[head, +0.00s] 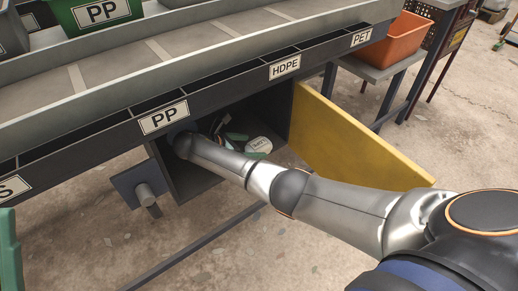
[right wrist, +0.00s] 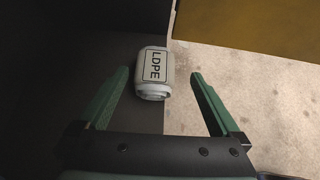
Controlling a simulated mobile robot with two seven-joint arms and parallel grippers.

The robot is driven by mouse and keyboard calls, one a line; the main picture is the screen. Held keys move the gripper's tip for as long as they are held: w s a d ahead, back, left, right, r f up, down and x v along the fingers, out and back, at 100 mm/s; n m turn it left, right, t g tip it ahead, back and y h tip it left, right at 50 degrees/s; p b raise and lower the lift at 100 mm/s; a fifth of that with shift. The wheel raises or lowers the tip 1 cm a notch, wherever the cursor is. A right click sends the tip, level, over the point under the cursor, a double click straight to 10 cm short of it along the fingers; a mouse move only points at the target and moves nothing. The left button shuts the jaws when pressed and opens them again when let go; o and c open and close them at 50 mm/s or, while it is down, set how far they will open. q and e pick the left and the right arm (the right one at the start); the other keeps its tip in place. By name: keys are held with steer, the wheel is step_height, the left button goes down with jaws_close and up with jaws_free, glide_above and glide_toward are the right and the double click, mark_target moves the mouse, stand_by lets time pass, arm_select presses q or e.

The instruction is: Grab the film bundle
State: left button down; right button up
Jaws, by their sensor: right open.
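The film bundle (head: 258,145) is a pale, rounded roll labelled LDPE. It lies on the floor of the dark compartment under the sorting line. In the right wrist view the bundle (right wrist: 153,75) lies ahead of my right gripper (right wrist: 160,85), around the level of the fingertips, between their lines. The two green fingers are wide apart with a gap on each side of it, and nothing is held. In the head view my right gripper (head: 231,130) is inside the compartment, partly hidden by my forearm. My left gripper cannot be made out.
A yellow door (head: 350,140) stands open right of the compartment. The dark sorting line edge (head: 215,98), labelled PP, HDPE and PET, runs above. An orange bin (head: 398,40) stands at the upper right. An unclear green piece (head: 9,250) is at the left edge.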

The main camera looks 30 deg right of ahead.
mark_target(255, 146)
steer(key=b+x, duration=0.2)
steer(key=x, duration=0.1)
steer(key=b+x, duration=0.1)
steer(key=x, duration=0.1)
steer(key=shift+w+a+f, duration=0.1)
steer(key=shift+w+f, duration=0.1)
steer(key=shift+w, duration=0.15)
arm_select(q)
step_height(255, 146, down, 3)
steer(key=shift+w+d+f+n, duration=0.1)
steer(key=shift+f+n, duration=0.1)
steer(key=shift+n, duration=0.2)
arm_select(e)
steer(key=c, duration=1.3)
